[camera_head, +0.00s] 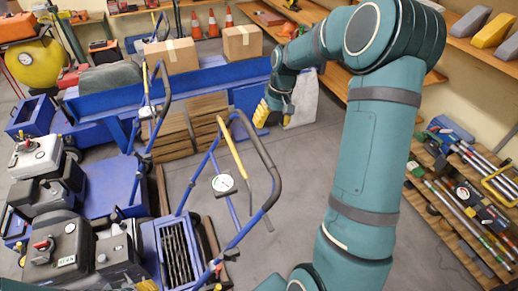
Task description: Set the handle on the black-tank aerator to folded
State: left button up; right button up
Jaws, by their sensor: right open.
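The black-tank aerator (62,248) stands at the lower left, with a blue frame and a slatted deck. Its handle (254,227) has blue tubes and a dark grey grip loop, and rises up and to the right from the deck, unfolded. A yellow lever (233,148) and a round gauge (223,184) sit by this handle. My right gripper (274,113) with yellow fingertips is open and empty. It appears just above the top of the handle in the picture and seems apart from it. My left gripper is not in view.
A white-tank aerator (37,155) with its own raised handle (162,93) stands behind. Wooden crates (204,117) and cardboard boxes (171,55) are at the back. Shelves with tools (463,203) line the right. Grey floor (285,180) is clear between handle and my right arm.

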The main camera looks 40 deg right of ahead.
aim_at(264, 151)
jog(key=f, duration=0.4)
jog(key=a+f, duration=0.1)
jog(key=f, duration=0.3)
jog(key=a+f+b, duration=0.1)
jog(key=f, duration=0.3)
jog(key=shift+w+a+f, duration=0.2)
grip_shut()
